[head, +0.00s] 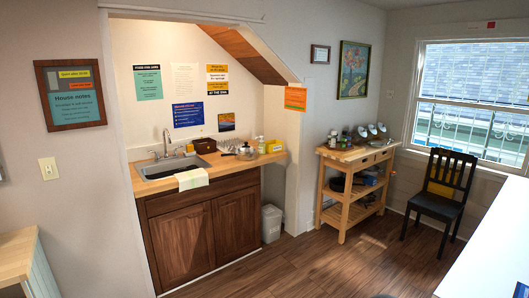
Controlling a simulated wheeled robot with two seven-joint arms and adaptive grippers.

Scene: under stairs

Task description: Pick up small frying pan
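I cannot make out the small frying pan for certain at this size. A dark, rounded item (338,184) sits on the middle shelf of the wooden cart (351,158) and may be a pan. A shiny item with a dark handle (246,153) stands on the wooden counter (275,157) to the right of the sink; its kind is unclear. Neither of my grippers is in view.
A sink (165,167) with a cloth (192,179) over its front edge is set in the counter. A bin (271,223) stands between cabinet and cart. A black chair (441,195) is at the right, near a white surface (495,250). The middle floor is open.

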